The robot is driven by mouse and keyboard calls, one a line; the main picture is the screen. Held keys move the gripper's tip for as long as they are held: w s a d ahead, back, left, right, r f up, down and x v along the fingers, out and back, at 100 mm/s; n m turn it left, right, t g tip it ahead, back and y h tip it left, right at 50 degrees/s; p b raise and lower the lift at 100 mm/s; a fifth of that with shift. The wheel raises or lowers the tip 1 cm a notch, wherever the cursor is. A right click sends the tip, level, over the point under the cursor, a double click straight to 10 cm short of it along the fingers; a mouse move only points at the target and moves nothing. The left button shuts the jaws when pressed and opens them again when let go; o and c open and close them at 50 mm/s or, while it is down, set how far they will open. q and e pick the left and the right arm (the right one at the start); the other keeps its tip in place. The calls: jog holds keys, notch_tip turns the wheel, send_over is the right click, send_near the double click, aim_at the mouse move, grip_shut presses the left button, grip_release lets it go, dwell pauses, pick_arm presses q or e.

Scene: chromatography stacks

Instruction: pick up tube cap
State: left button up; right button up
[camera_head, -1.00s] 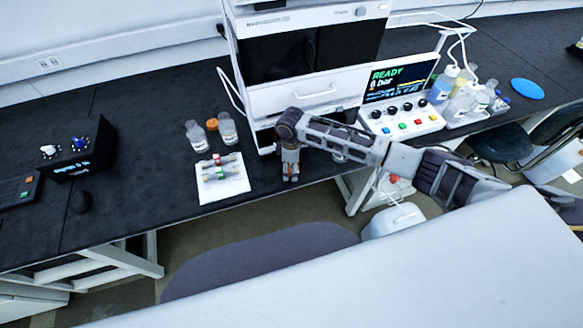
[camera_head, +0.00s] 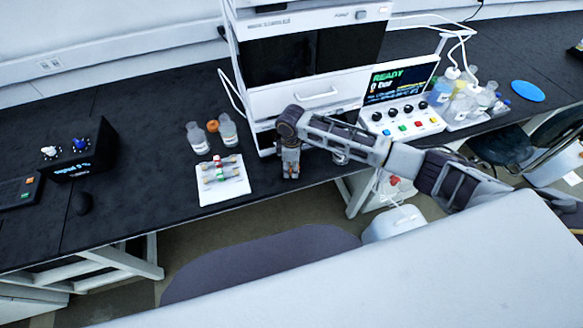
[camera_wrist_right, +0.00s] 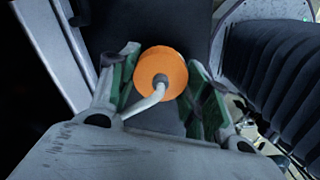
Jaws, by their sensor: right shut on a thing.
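The tube cap (camera_wrist_right: 162,69) is orange and round, with a pale bent tube coming out of its middle, in the right wrist view. My right gripper (camera_wrist_right: 165,88) has its green-lined fingers on both sides of the cap and is shut on it. In the head view my right gripper (camera_head: 290,176) points down near the front edge of the bench, just below the white instrument. The cap is mostly hidden there, with only a little orange at the fingertips. My left gripper is not in view.
A white mat (camera_head: 236,186) with small fittings lies left of the gripper. Behind it stand two clear bottles, with another orange cap (camera_head: 212,126) between them. The white instrument (camera_head: 303,98) and control panel (camera_head: 402,117) stand close behind the arm. The bench (camera_head: 150,170) left of the mat is largely clear.

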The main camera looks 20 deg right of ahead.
notch_tip(320, 180, up, 8)
jog(key=shift+r, duration=0.2)
dwell(0.8)
